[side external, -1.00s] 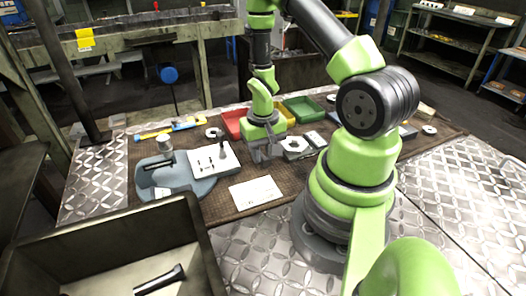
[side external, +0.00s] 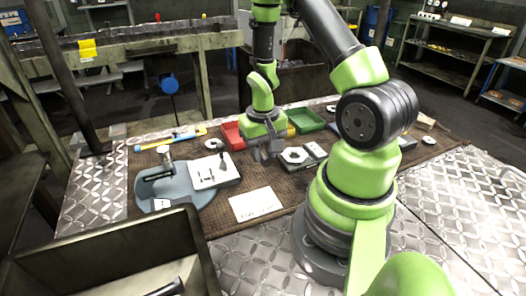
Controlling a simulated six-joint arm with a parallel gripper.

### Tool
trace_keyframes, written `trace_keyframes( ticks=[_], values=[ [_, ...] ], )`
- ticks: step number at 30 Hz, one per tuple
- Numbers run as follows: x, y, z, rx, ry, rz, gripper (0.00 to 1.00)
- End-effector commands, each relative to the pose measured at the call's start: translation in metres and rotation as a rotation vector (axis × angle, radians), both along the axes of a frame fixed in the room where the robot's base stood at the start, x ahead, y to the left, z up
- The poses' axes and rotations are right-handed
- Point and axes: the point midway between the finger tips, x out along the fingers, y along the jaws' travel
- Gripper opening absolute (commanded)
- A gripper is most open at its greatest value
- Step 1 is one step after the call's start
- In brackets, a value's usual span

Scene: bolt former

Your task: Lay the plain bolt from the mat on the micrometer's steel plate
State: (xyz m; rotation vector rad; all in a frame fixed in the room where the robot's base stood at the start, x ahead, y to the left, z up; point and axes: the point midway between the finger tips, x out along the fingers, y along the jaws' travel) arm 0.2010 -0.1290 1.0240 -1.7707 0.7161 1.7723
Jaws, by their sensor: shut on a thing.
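My gripper (side external: 265,152) is shut over the mat near the middle of the bench, its fingers pointing down. The thing in its fingers is too small and shaded to make out; no plain bolt shows clearly there. The blue-grey micrometer base (side external: 180,198) stands to the left, with a light cylinder on it. A pale plate (side external: 228,180) with small dark parts and a dark upright pin overlaps its right side in the picture. My gripper is right of that plate and apart from it. I cannot tell which surface is the micrometer's steel plate.
The brown mat (side external: 220,222) carries a white paper (side external: 255,204) in front of my gripper. Red (side external: 233,136) and green (side external: 305,120) trays stand behind. A hex nut-like part (side external: 294,155) lies just right of my gripper. A dark-walled bin (side external: 120,250) fills the front left.

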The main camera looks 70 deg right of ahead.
Motion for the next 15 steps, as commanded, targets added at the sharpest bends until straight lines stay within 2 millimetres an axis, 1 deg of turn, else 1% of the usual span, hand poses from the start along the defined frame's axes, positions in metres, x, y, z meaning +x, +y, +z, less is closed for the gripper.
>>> trace_keyframes(
  ticks=[4,9,15],
  values=[
    [0.001,-0.001,0.02,-0.004,-0.007,-0.001,0.0],
    [0.002,-0.001,0.056,-0.007,-0.01,0.0,0.0],
    [0.001,-0.001,0.095,-0.006,-0.009,0.0,0.0]
  ],
)
